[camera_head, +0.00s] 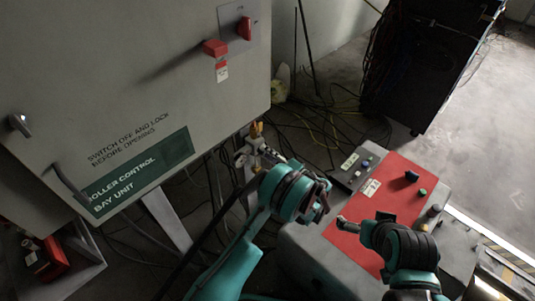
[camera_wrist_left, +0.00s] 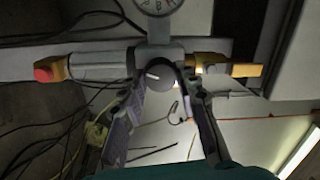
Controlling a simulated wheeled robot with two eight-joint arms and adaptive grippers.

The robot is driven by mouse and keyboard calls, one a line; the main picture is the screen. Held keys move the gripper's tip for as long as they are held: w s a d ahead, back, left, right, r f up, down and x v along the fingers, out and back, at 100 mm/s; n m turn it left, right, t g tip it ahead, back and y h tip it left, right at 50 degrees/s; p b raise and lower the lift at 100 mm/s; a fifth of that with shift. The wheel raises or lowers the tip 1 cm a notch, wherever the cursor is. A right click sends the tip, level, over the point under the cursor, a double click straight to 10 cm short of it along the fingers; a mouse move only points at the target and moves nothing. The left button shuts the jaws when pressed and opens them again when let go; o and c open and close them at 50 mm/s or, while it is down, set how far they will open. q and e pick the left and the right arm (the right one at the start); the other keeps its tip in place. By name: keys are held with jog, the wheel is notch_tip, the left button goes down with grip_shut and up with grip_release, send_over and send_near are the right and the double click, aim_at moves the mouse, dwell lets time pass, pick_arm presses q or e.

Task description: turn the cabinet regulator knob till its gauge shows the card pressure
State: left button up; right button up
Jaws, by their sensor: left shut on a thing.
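The regulator knob (camera_wrist_left: 160,74) is a dark round knob with a light mark, on a grey horizontal valve body. My left gripper (camera_wrist_left: 164,84) is shut on it, one finger on each side. Above it the gauge (camera_wrist_left: 158,4) shows only its lower part, cut by the top edge; no reading can be made out. In the head view the regulator assembly (camera_head: 252,150) is beside the cabinet's lower right, partly hidden by my left arm. My right gripper (camera_head: 347,224) is over the red-topped console, its jaw state unclear. I cannot tell which label is the pressure card.
The grey cabinet (camera_head: 110,65) fills the left, with red switches. A yellow fitting (camera_wrist_left: 235,70) and a red-capped end (camera_wrist_left: 46,71) flank the knob. A console with a red panel (camera_head: 403,170) stands right. Loose cables (camera_head: 320,115) cover the floor behind.

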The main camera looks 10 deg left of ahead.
pick_arm(q)
jog(key=o, duration=1.2)
jog(key=shift+c, duration=0.2)
jog(key=shift+d, duration=0.1)
jog(key=v, duration=0.7)
jog(key=shift+s+d+f, duration=0.1)
jog(key=shift+s+d, duration=0.05)
jog(key=shift+s, duration=0.05)
